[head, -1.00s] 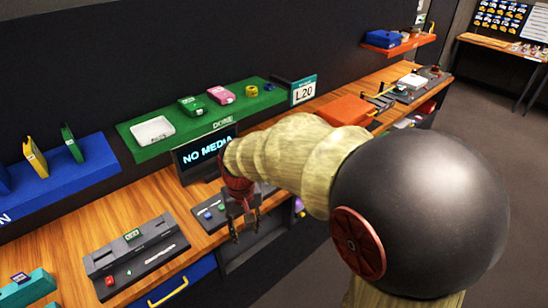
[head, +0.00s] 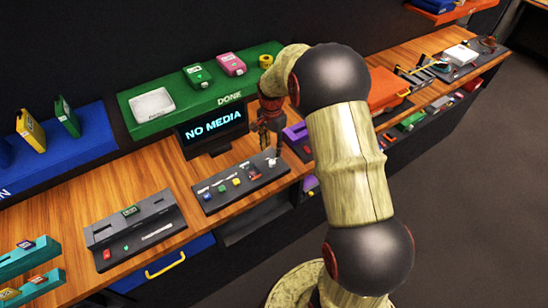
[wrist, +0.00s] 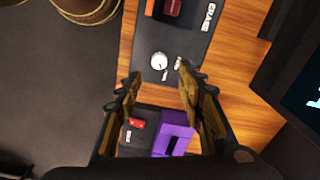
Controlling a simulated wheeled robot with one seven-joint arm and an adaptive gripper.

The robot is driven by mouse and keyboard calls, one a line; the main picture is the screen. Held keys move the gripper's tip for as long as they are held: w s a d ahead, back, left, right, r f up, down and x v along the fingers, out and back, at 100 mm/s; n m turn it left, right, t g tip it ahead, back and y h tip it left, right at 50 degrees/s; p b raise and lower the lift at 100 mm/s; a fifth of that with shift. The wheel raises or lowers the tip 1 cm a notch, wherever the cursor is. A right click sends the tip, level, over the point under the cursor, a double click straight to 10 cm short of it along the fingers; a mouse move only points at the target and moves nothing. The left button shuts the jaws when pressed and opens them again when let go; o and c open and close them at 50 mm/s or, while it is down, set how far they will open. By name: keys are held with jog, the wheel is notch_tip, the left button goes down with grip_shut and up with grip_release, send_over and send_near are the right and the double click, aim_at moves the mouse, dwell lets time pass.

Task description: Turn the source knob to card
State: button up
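The dark control panel (head: 218,196) lies on the wooden bench below the NO MEDIA screen (head: 213,137). It bears a row of coloured buttons at its left and small pale controls at its right end. In the wrist view a round white control (wrist: 159,61), apparently the source knob, sits on the panel (wrist: 180,38) just beyond my fingertips. Its pointer setting and small labels are too small to read. My gripper (head: 269,148) hangs over the panel's right end. In the wrist view my gripper (wrist: 158,78) is open, with nothing between its fingers.
A purple object (wrist: 176,134) and a dark device with a red button (wrist: 137,123) lie under my fingers in the wrist view. The green shelf (head: 150,129) is behind the panel. A slotted grey device (head: 135,230) stands to its left.

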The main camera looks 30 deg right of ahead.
aim_at(272, 162)
notch_tip(272, 162, down, 8)
jog(key=shift+r, duration=0.1)
dwell(0.4)
jog(key=c, duration=0.3)
grip_shut()
